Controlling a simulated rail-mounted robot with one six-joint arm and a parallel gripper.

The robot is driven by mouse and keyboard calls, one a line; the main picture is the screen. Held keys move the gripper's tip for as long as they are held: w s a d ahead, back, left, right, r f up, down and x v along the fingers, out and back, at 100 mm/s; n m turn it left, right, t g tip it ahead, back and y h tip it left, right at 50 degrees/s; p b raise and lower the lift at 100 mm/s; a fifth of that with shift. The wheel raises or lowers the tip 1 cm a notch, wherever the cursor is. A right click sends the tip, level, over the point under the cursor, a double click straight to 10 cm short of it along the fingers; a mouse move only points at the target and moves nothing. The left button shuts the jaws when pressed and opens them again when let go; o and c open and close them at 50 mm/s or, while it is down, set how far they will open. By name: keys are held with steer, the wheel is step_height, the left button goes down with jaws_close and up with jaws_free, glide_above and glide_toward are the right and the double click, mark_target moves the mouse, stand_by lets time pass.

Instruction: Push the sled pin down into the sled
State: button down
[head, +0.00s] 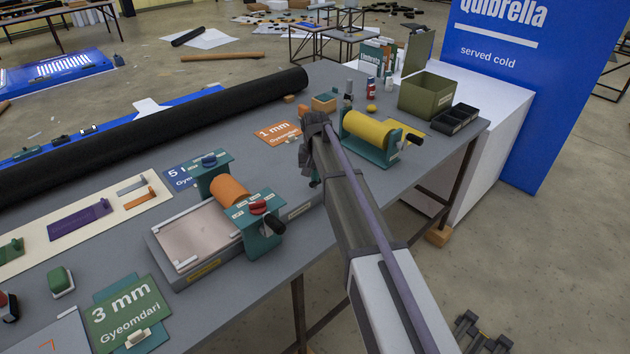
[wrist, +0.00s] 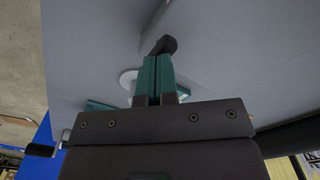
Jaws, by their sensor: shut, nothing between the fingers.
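My gripper (head: 314,182) is at the end of my arm, between the orange-roller machine and the yellow-roller machine, over the grey table. In the wrist view its teal fingers (wrist: 157,78) are shut together with nothing between them. A dark block (wrist: 165,45) shows at their tips; I cannot tell whether it is part of the gripper or a thing behind it. A white round piece (wrist: 128,79) lies partly hidden behind the fingers. I cannot pick out the sled or its pin for certain in either view.
The orange-roller machine (head: 231,191) with its flat pale bed (head: 197,239) is left of my gripper. The yellow-roller machine (head: 369,130) stands to the right, near an olive bin (head: 427,96). A long black roll (head: 150,121) lies along the table's far side.

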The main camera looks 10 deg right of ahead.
steer(key=shift+f, duration=0.1)
stand_by(0.3)
steer(key=shift+f+b, duration=0.8)
steer(key=shift+b, duration=0.1)
step_height(320, 180, up, 6)
steer(key=p, duration=0.5)
steer(key=shift+f, duration=0.35)
steer(key=s+f+n+b, duration=0.1)
steer(key=s+n, duration=0.2)
steer(key=s, duration=2.7)
steer(key=shift+s+f, duration=0.25)
steer(key=shift+s, duration=0.1)
